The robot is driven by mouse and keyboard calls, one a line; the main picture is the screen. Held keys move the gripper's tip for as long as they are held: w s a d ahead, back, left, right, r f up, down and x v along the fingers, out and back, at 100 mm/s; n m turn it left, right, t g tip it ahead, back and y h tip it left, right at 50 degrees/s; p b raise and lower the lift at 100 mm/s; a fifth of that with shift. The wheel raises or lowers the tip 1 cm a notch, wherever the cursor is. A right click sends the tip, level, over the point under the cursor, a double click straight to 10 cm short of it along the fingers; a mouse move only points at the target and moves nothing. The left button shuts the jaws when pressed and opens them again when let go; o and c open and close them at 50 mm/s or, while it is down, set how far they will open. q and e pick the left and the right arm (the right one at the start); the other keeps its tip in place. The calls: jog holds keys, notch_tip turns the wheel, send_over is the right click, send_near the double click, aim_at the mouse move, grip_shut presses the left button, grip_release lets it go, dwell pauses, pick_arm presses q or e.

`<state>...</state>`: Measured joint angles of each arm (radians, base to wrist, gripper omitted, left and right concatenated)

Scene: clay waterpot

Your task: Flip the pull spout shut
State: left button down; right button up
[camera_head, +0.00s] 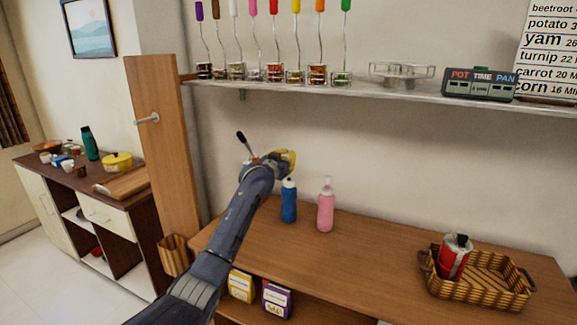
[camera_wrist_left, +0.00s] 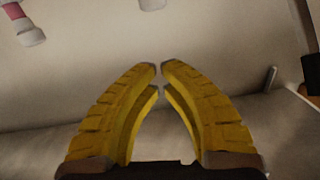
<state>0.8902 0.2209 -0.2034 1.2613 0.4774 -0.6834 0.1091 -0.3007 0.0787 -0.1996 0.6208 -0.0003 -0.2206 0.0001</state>
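A blue bottle (camera_head: 289,206) with a pale spout stands upright on the wooden counter (camera_head: 390,252). A pink bottle (camera_head: 325,210) with a pale spout stands upright just right of it. A red bottle (camera_head: 454,259) with a dark top stands in a basket (camera_head: 490,291). My left gripper (camera_head: 290,159) is above and behind the blue bottle, apart from it. In the wrist view, its yellow fingers (camera_wrist_left: 159,70) meet almost at the tips with nothing between them. That view is upside down; the pink bottle's top (camera_wrist_left: 27,28) shows at upper left. My right gripper is not in view.
A wall shelf (camera_head: 400,97) runs above the counter, with several spice-jar-like holders and a timer box (camera_head: 478,84). A tall wooden panel (camera_head: 160,150) stands left of the counter. The counter between the pink bottle and the basket is clear.

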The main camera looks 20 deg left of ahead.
pick_arm(q)
jog(key=shift+w+f, duration=0.3)
jog(key=shift+f, duration=0.35)
jog(key=shift+w+f, duration=0.3)
jog(key=shift+f, duration=0.4)
jog(key=shift+w+f, duration=0.3)
jog(key=shift+f, duration=0.35)
jog(key=shift+f, duration=0.1)
